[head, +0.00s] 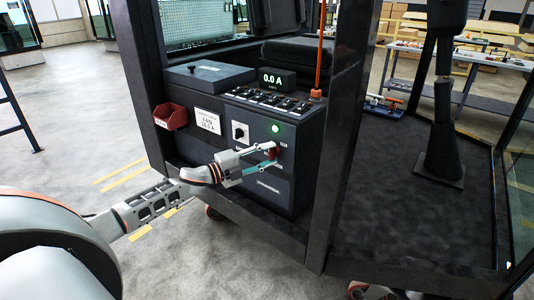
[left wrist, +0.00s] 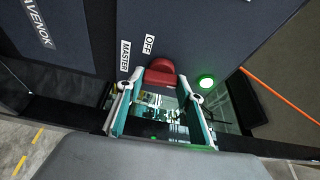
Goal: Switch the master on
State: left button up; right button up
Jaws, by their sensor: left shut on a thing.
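The master switch is a red knob (head: 273,153) on the dark front panel (head: 262,190) of the trolley's control box. It also shows as a red handle (left wrist: 160,72) in the left wrist view, beside white labels reading MASTER (left wrist: 125,54) and OFF (left wrist: 149,44). My left gripper (head: 270,155) is shut on the knob, with one finger on either side of it. In the left wrist view its fingertips (left wrist: 160,80) flank the red handle. The knob's exact pointing direction is hard to tell. My right gripper is not in view.
A green lamp (head: 276,128) glows above the knob. A white-plated selector (head: 240,132), a red bin (head: 170,116) and a display reading 0.0 A (head: 273,79) are nearby. A dark upright post (head: 338,130) stands close to the right of the box.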

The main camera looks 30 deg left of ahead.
pick_arm(q)
jog(key=shift+m, duration=0.6)
jog(key=o, duration=1.1)
jog(key=shift+d, duration=0.1)
jog(key=shift+s, duration=0.1)
jog(key=shift+r+v, duration=0.2)
jog(key=shift+v, duration=5.75)
